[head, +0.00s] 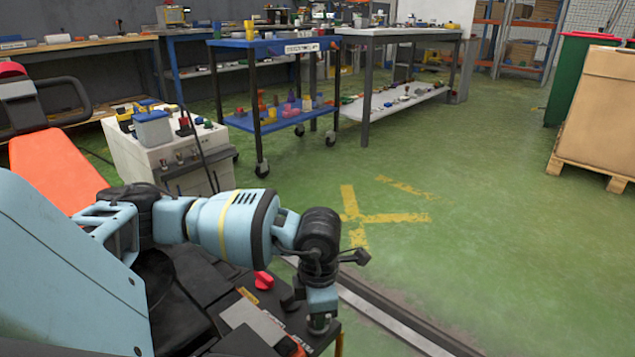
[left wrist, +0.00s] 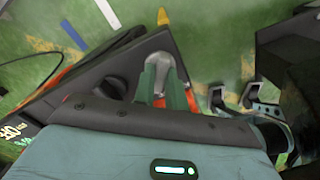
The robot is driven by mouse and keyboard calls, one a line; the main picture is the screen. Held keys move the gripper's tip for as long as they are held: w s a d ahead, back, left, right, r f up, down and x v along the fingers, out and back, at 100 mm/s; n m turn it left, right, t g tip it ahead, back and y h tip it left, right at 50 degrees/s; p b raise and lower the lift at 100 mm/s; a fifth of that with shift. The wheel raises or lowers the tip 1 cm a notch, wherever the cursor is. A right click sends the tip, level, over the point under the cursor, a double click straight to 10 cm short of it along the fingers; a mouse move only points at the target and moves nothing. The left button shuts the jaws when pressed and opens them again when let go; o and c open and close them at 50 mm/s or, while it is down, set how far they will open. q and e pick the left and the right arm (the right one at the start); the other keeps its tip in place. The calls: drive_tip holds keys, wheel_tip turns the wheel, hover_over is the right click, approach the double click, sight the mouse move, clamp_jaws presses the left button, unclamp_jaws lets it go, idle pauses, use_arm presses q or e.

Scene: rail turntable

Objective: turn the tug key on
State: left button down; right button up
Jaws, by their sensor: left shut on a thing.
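The tug's dark console (head: 222,300) lies at the bottom of the head view, under my left forearm. My left gripper (head: 320,325) points down at the console's right end.
A red knob (head: 263,281) stands on the console near my wrist. A blue cart (head: 262,43), a workbench (head: 395,32) and a white cabinet (head: 150,155) stand behind. A pallet with boxes (head: 600,110) is at right. The green floor (head: 460,180) between is clear.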

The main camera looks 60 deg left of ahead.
use_arm(q)
drive_tip(key=m, duration=0.9)
drive_tip(key=shift+m, duration=0.7)
use_arm(e)
drive_tip(key=shift+w, duration=0.1)
use_arm(q)
drive_tip(key=c, duration=1.4)
unclamp_jaws()
drive_tip(key=shift+c, duration=0.2)
use_arm(e)
drive_tip(key=shift+s, duration=0.55)
